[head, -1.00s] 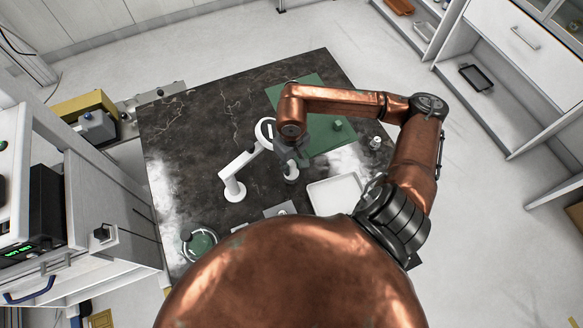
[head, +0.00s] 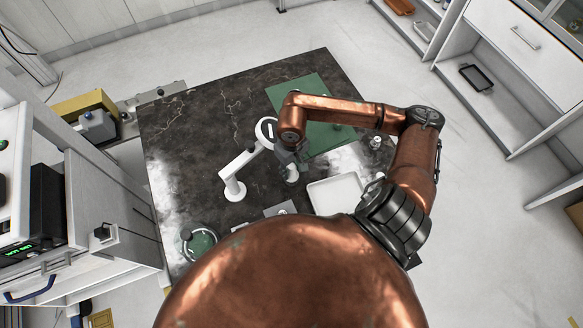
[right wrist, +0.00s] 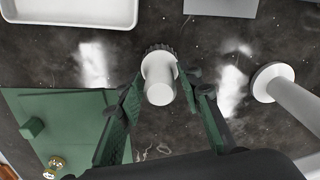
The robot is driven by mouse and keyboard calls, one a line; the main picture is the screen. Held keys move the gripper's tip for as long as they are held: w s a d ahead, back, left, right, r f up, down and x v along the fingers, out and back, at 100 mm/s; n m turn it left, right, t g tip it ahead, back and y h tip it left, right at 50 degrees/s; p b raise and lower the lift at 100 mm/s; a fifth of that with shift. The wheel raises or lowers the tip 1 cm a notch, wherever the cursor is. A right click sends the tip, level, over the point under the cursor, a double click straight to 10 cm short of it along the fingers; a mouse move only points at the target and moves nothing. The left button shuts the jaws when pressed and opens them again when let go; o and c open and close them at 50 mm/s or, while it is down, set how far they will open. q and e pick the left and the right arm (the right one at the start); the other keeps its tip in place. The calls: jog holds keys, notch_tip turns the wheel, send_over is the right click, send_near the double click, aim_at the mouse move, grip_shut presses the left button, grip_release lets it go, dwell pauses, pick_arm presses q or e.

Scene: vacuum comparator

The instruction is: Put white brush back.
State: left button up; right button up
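The white brush (right wrist: 160,85) appears as a pale cylinder with a dark toothed ring at its far end, seen nearly end-on in the right wrist view. It seems to stand upright on the dark table. My right gripper (right wrist: 163,90) is open, with one green-padded finger on each side of it and a visible gap at the left. I cannot tell whether the right finger touches it. In the head view my right gripper (head: 289,156) is over the brush (head: 292,175), which is partly hidden. My left gripper is not in view.
A white tray (head: 336,194) lies to the right, a green mat (head: 300,92) with a green block (right wrist: 32,128) behind. A brass piece (right wrist: 54,166) and a round dish (head: 198,243) also stand here. The table's back left is clear.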

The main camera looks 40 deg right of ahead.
jog(key=shift+o, duration=0.7)
jog(key=shift+w+r, duration=0.1)
jog(key=shift+r, duration=0.4)
notch_tip(320, 180, up, 11)
jog(key=shift+r, duration=0.15)
